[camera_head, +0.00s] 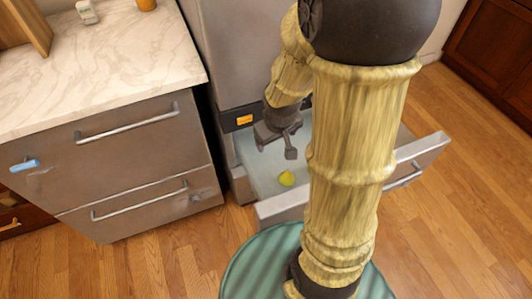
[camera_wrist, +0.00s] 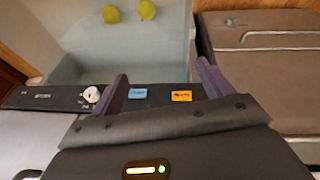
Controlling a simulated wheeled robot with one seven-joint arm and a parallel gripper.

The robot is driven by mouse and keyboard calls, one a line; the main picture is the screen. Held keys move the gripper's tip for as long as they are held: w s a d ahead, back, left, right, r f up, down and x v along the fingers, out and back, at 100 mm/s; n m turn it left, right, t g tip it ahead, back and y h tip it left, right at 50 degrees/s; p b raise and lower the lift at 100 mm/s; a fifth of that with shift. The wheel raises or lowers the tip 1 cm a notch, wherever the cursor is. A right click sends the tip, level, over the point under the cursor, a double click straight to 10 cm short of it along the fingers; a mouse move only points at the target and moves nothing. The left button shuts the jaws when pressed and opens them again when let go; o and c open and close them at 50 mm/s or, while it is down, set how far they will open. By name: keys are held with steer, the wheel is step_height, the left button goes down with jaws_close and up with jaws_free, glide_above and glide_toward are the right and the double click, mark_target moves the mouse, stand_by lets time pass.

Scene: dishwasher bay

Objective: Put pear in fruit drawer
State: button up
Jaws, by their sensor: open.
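One yellow-green pear-like fruit (camera_head: 287,178) lies on the floor of an open, pale drawer (camera_head: 276,207) low in the grey appliance. The wrist view shows two such fruits at its top edge, a left one (camera_wrist: 111,14) and a right one (camera_wrist: 147,10), lying apart in the drawer (camera_wrist: 85,68). I cannot tell for sure which is the pear. My gripper (camera_head: 277,147) is over the back part of the drawer, above and behind the visible fruit. Its fingers (camera_wrist: 162,72) are spread with nothing between them. My arm hides part of the drawer in the head view.
A dark panel with an orange label (camera_wrist: 181,96) and a blue label (camera_wrist: 137,93) runs across beneath my fingers. The grey appliance (camera_head: 235,55) rises behind the drawer. A cabinet with closed drawers (camera_head: 140,150) and a marble top stands left. Wooden floor is clear in front.

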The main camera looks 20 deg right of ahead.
steer(key=s+a+r+m+y, duration=0.1)
steer(key=s+a+r, duration=0.1)
steer(key=s+a, duration=0.3)
steer(key=shift+s+r+m+g, duration=0.2)
steer(key=shift+s+m+g, duration=0.2)
steer(key=shift+s, duration=0.05)
steer(key=shift+a, duration=0.1)
steer(key=shift+c, duration=0.5)
